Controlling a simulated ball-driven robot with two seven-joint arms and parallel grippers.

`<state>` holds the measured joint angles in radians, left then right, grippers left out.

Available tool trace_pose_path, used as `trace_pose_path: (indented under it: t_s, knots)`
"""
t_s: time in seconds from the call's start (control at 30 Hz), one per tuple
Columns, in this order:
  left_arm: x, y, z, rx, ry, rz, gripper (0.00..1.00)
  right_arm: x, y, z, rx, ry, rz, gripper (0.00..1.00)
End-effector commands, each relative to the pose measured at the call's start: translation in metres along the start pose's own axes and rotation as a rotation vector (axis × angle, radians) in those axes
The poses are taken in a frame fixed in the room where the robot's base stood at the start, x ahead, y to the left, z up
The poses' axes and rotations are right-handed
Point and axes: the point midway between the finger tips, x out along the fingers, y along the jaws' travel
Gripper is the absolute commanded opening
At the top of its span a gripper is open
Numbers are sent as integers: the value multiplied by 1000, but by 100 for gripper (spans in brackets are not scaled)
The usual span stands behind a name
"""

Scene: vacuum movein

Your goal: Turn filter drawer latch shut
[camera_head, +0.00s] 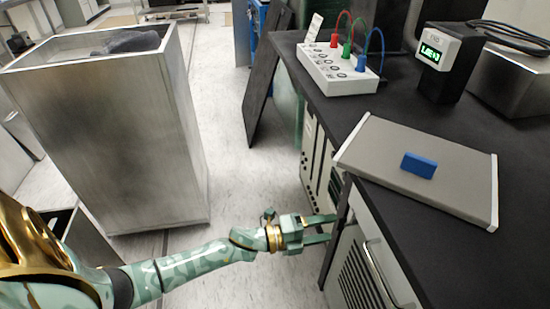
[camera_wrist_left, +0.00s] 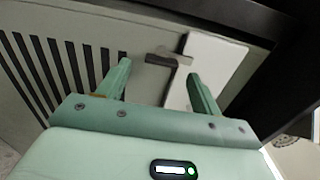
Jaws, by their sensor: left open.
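In the left wrist view, a small latch (camera_wrist_left: 174,62) sits on a pale panel (camera_wrist_left: 110,28). My left gripper (camera_wrist_left: 160,70) is open, with one green finger on each side of the latch lever. No clear contact shows, and the fingers look empty. In the head view, my left gripper (camera_head: 334,229) reaches under the bench edge beside the bench's front leg. The latch is not visible there. My right gripper is not in view.
The black bench top (camera_head: 450,235) overhangs the gripper, with a grey case (camera_head: 440,150) on it. A slatted cabinet with a bar handle (camera_head: 380,275) stands close on the right. A tall metal bin (camera_head: 125,130) stands left. The floor between is open.

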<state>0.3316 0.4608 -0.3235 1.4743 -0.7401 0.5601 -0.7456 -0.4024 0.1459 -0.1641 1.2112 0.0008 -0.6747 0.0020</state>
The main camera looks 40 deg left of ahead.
Motion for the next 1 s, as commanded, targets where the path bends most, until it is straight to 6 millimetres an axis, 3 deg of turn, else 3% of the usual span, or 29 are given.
trace_pose_path:
  t_s: [0.27, 0.5, 0.67, 1.0]
  knots:
    - [-79, -4, 0, 3, -2, 3, 65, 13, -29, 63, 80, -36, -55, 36]
    - [-121, -1, 0, 3, -1, 3, 65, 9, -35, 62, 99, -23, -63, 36]
    - [-130, 0, 0, 2, -1, 3, 65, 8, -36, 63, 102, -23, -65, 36]
    - [-131, 1, 0, 2, -1, 3, 65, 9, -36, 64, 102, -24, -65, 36]
